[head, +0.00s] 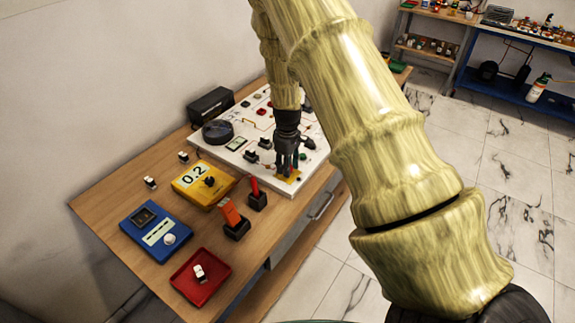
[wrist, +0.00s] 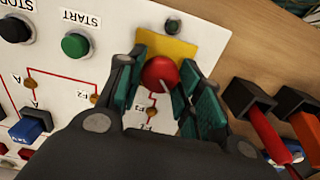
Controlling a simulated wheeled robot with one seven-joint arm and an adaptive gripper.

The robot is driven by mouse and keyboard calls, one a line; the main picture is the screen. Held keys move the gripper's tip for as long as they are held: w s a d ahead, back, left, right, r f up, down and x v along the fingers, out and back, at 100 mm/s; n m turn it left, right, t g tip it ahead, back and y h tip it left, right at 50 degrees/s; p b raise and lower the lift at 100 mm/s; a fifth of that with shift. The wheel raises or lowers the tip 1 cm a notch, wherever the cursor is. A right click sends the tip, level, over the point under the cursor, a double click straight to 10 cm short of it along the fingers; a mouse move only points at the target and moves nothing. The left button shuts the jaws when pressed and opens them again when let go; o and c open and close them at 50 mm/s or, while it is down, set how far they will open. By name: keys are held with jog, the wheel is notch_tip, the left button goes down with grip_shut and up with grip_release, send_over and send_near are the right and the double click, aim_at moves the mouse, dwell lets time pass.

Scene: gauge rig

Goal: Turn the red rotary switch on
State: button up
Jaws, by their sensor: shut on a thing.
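The red rotary switch (wrist: 159,73) is a round red knob on a yellow plate (wrist: 180,48) at the corner of the white panel (wrist: 210,25). A pale mark on the knob points toward the lower right in the wrist view. My gripper (wrist: 158,82) has its teal-padded fingers on both sides of the knob and is shut on it. In the head view my gripper (head: 286,165) points down over the yellow plate (head: 289,178) at the panel's near edge and hides the knob.
Green START button (wrist: 75,45) and black button (wrist: 15,29) sit on the panel. Beside the panel stand holders with a red-handled tool (head: 255,187) and an orange-handled one (head: 231,213), a yellow meter (head: 190,182), a blue device (head: 140,232) and a red tray (head: 187,285).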

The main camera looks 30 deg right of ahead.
jog(key=shift+m, duration=0.3)
jog(key=m, duration=0.3)
jog(key=shift+m+b, duration=0.3)
jog(key=shift+b, duration=0.1)
jog(key=m, duration=0.4)
jog(key=shift+m, duration=0.3)
jog(key=m, duration=0.4)
jog(key=shift+m, duration=0.3)
jog(key=m, duration=0.4)
jog(key=shift+w+r+m, duration=0.1)
jog(key=shift+m, duration=0.2)
jog(key=shift+d, duration=0.1)
jog(key=o, duration=1)
jog(key=shift+o, duration=0.2)
